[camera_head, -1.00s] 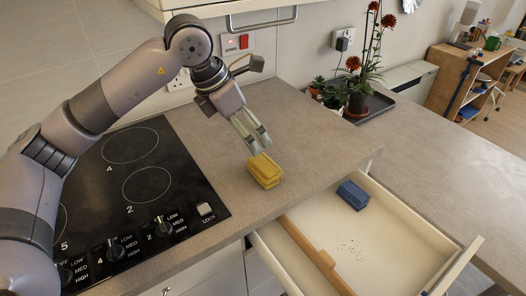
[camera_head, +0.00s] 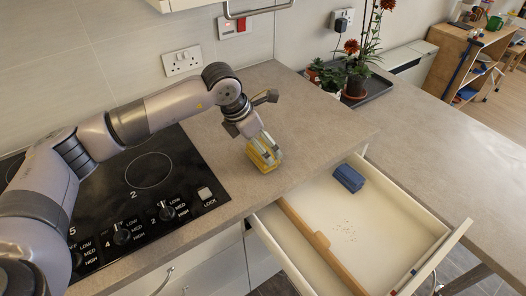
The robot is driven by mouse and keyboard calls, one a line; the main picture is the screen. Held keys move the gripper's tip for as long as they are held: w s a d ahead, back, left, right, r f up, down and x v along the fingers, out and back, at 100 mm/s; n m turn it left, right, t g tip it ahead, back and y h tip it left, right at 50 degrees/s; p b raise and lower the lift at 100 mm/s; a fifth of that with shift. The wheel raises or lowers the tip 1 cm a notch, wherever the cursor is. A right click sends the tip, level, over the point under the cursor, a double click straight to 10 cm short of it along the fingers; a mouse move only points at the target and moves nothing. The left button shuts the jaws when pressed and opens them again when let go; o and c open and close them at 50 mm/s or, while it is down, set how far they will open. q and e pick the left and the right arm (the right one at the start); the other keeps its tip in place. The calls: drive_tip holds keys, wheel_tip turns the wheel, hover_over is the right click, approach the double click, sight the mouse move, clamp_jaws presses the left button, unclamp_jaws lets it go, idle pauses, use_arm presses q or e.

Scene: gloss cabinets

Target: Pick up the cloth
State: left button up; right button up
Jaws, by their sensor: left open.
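A yellow folded cloth (camera_head: 266,165) lies on the grey countertop, right of the hob. My left gripper (camera_head: 264,151) comes down over it from above, open, with its fingertips at the cloth and partly covering it. Whether the fingers touch it cannot be told. A blue folded item (camera_head: 348,178), perhaps another cloth, lies in the open drawer at its back. My right gripper is not in view.
The open drawer (camera_head: 362,222) has a wooden divider (camera_head: 318,245) and small dark crumbs on its floor. The black hob (camera_head: 150,190) with knobs is at left. Potted plants (camera_head: 357,80) stand on a dark tray at the back. Countertop around the cloth is clear.

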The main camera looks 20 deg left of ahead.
use_arm(q)
drive_tip(key=p+x, duration=0.1)
drive_tip(key=x, duration=0.2)
drive_tip(key=shift+w+f, duration=0.15)
drive_tip(key=shift+f, duration=0.2)
drive_tip(key=shift+w+f, duration=0.1)
drive_tip(key=shift+f, duration=0.2)
drive_tip(key=shift+c, duration=0.2)
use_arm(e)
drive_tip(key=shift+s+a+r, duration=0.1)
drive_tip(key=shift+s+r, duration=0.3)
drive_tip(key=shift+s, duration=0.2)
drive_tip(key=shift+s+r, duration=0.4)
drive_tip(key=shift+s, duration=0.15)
use_arm(q)
drive_tip(key=shift+c, duration=1.4)
drive_tip(key=c, duration=0.8)
drive_tip(key=shift+o, duration=0.2)
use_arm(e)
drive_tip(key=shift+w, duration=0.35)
use_arm(q)
drive_tip(key=shift+r, duration=0.15)
wheel_tip(320, 180, up, 20)
drive_tip(key=b, duration=0.3)
drive_tip(key=shift+b, duration=0.3)
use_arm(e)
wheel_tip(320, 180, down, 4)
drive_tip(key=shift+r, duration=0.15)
